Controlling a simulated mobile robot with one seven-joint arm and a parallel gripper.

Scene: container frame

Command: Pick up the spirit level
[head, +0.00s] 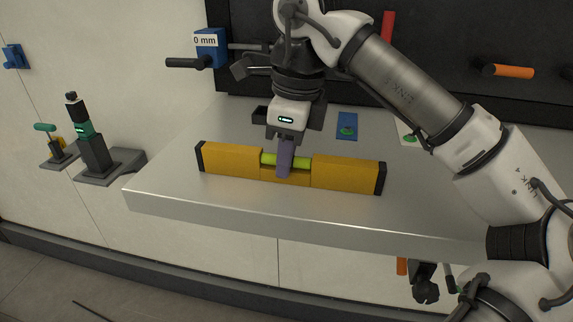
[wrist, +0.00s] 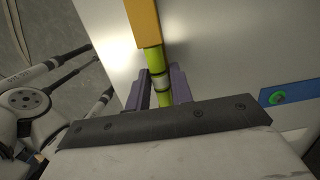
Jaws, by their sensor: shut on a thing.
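The spirit level (head: 232,160) is a long yellow bar with black end caps and a green vial section in its middle. In the head view it is at the front part of the metal shelf, and I cannot tell whether it rests on the surface or is slightly raised. My gripper (head: 285,170) points down at its middle, with purple fingers shut around the green vial. In the wrist view the fingers (wrist: 160,92) sit on both sides of the green vial, and one yellow end of the level (wrist: 143,22) shows above. The level's other end is hidden there.
The metal shelf (head: 160,190) has free room left of the level. A blue card (head: 347,125) and a white card (head: 408,130) with green marks lie behind it. Tools hang on the dark back panel, including an orange-handled one (head: 508,71). A black and green device (head: 92,145) stands left.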

